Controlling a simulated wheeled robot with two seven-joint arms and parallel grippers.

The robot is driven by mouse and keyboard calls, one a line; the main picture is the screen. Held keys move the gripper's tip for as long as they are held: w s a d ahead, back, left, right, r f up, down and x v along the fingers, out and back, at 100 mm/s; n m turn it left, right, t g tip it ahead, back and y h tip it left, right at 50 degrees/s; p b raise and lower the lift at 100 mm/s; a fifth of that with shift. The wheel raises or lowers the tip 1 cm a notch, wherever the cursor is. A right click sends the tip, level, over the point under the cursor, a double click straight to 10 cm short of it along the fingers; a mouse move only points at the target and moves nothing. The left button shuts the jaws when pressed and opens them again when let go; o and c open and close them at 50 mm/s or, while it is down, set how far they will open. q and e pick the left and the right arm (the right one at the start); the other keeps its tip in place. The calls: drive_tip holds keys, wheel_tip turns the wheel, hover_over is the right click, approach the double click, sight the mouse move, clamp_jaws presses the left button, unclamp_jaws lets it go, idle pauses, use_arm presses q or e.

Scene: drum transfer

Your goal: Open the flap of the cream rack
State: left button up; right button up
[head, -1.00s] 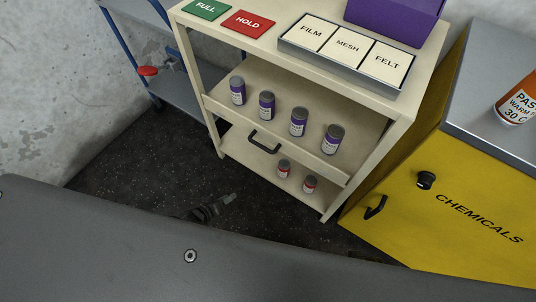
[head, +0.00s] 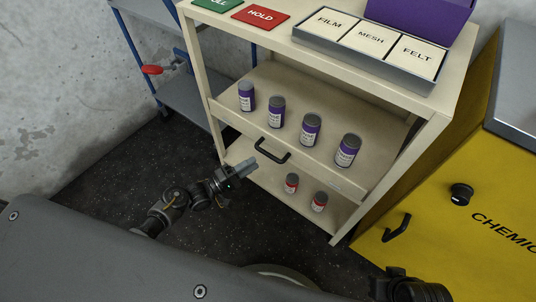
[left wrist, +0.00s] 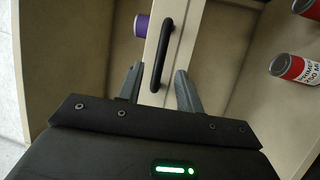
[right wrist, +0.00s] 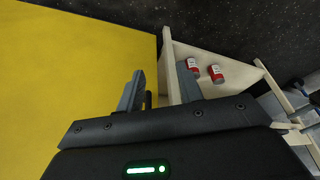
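The cream rack (head: 446,95) has a cream front flap (head: 317,165) along its middle shelf, with a black bar handle (head: 272,152). The flap stands upright in front of several purple cans. My left gripper (head: 246,167) is just in front of and slightly left of the handle. In the left wrist view, the open left gripper (left wrist: 158,80) has the black handle (left wrist: 161,55) ahead of and between its fingertips, not clamped. My right gripper (right wrist: 160,75) is open and empty, beside the yellow cabinet, with the rack beyond it.
The yellow chemicals cabinet (head: 430,230) stands close to the right of the rack, with its own black handle (head: 397,229). Two red cans (head: 291,183) stand on the lower shelf. A blue-framed cart (head: 205,90) is at the left. Dark floor is clear before the rack.

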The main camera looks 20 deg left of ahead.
sight(269, 154)
use_arm(q)
drive_tip(key=x, duration=0.7)
drive_tip(key=shift+w+d, duration=0.15)
drive_tip(key=shift+w, duration=0.05)
drive_tip(key=shift+c, duration=0.2)
drive_tip(key=shift+b, duration=0.3)
clamp_jaws()
